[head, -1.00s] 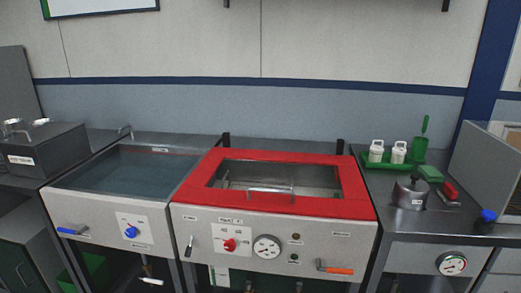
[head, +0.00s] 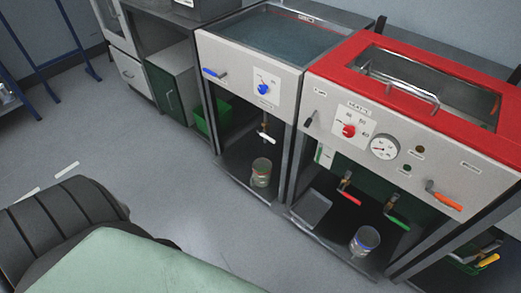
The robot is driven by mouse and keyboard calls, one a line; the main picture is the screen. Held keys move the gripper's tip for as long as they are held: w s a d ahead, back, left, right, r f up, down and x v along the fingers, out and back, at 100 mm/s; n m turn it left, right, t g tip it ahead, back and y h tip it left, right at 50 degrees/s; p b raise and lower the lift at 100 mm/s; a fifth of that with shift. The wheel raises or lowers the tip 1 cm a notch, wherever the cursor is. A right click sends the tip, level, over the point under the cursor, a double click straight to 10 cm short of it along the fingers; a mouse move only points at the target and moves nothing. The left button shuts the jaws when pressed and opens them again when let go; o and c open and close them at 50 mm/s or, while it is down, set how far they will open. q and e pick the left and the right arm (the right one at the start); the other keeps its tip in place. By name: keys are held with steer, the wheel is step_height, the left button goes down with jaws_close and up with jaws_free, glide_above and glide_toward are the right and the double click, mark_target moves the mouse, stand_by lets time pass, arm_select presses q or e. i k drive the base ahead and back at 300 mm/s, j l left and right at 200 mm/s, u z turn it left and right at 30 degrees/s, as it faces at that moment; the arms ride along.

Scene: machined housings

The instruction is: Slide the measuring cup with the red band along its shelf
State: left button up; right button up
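A clear measuring cup (head: 261,172) stands on the low shelf (head: 238,178) under the left machine, below a small tap. Faint colour shows on it, but it is too small to tell for sure whether its band is red. A second measuring cup (head: 364,241) with a blue band stands upright on the low shelf under the red-topped machine. Neither gripper shows in the head view, so nothing is seen touching either cup.
Taps with red (head: 350,197) and green (head: 397,222) handles hang above that shelf. Dark uprights flank both bays. A green bin (head: 207,119) sits behind the left bay. Grey floor (head: 205,215) in front is open.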

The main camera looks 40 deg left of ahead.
mark_target(262, 167)
steer(key=u, duration=1.15)
